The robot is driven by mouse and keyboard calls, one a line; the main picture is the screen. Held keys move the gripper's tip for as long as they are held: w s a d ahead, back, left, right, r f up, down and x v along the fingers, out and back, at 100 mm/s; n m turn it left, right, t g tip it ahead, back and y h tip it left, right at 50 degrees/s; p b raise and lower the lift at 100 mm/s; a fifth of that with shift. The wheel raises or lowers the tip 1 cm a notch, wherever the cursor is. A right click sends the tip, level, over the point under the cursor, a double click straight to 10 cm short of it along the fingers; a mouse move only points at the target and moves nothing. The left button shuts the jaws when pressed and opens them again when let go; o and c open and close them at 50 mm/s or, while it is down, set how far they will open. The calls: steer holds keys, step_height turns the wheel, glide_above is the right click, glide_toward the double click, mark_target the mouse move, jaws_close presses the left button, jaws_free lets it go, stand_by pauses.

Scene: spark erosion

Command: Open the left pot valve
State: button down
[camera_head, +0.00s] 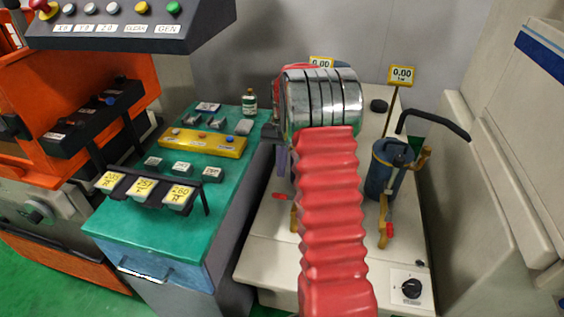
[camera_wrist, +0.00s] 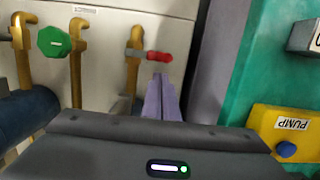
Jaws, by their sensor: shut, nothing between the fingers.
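The left pot valve has a brass pipe (camera_wrist: 134,62) and a red lever handle (camera_wrist: 158,56) sticking out sideways toward the green bench. In the head view the red handle (camera_head: 283,197) shows just left of my arm; the left pot itself is hidden behind the arm. My gripper (camera_wrist: 161,80) has its purple fingers shut and empty, with the tips just below the red handle in the wrist view. Whether they touch it I cannot tell. In the head view a purple part of my gripper (camera_head: 283,160) shows above the handle, mostly hidden.
The blue right pot (camera_head: 382,172) has its own brass valve with a red handle (camera_head: 390,201). A green knob (camera_wrist: 54,41) sits among brass pipes. The green bench (camera_head: 150,220) with a yellow button box (camera_head: 202,143) is left. A black dial (camera_head: 411,288) is front right.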

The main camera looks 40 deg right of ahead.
mark_target(286, 199)
steer(key=f, duration=0.5)
steer(key=shift+s+a+f, duration=0.35)
steer(key=shift+a, duration=0.05)
steer(key=shift+d, duration=0.15)
steer(key=shift+a, duration=0.3)
